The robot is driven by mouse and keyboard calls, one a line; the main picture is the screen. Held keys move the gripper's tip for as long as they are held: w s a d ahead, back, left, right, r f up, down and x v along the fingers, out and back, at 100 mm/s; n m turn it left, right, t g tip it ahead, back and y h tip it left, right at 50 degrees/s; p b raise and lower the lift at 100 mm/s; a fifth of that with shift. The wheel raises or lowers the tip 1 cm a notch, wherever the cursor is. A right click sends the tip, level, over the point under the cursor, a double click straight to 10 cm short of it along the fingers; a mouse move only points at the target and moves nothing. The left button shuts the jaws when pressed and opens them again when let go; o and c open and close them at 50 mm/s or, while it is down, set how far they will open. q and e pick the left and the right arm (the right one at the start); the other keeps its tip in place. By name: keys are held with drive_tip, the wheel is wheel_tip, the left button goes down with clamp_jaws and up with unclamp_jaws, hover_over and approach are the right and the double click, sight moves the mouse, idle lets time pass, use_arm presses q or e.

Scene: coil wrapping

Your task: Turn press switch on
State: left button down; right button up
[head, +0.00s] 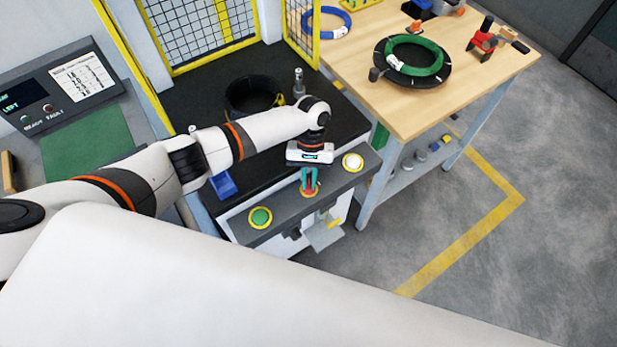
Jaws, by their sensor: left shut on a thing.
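The press's front control panel (284,208) carries a green button (260,217) on the left, a white button (352,162) on the right, and a red switch (310,190) on a yellow ring between them. My left gripper (310,184) points down at the panel from above. Its teal fingers are shut on the red switch, which they partly hide. The switch's exact angle is too small to read. My right gripper is out of view.
A black ring-shaped part (254,94) sits on the dark machine top behind my left arm, inside a yellow mesh guard (203,32). A blue bin (223,185) stands left of the panel. A wooden table (385,112) at right holds a green coil (415,55). Open floor lies at right.

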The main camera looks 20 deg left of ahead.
use_arm(q)
drive_tip(key=m+y, duration=0.1)
drive_tip(key=m, duration=0.3)
drive_tip(key=shift+d+m+y, duration=0.2)
drive_tip(key=shift+m+y, duration=0.2)
drive_tip(key=m+y+p, duration=0.1)
drive_tip(key=m, duration=0.1)
drive_tip(key=m+p, duration=0.1)
drive_tip(key=m, duration=0.2)
drive_tip(key=shift+d+t+y, duration=0.1)
drive_tip(key=shift+t+y, duration=0.3)
drive_tip(key=shift+m, duration=0.4)
drive_tip(key=c, duration=1.4)
unclamp_jaws()
drive_tip(key=shift+c, duration=0.2)
drive_tip(key=b+v, duration=0.2)
drive_tip(key=v, duration=1)
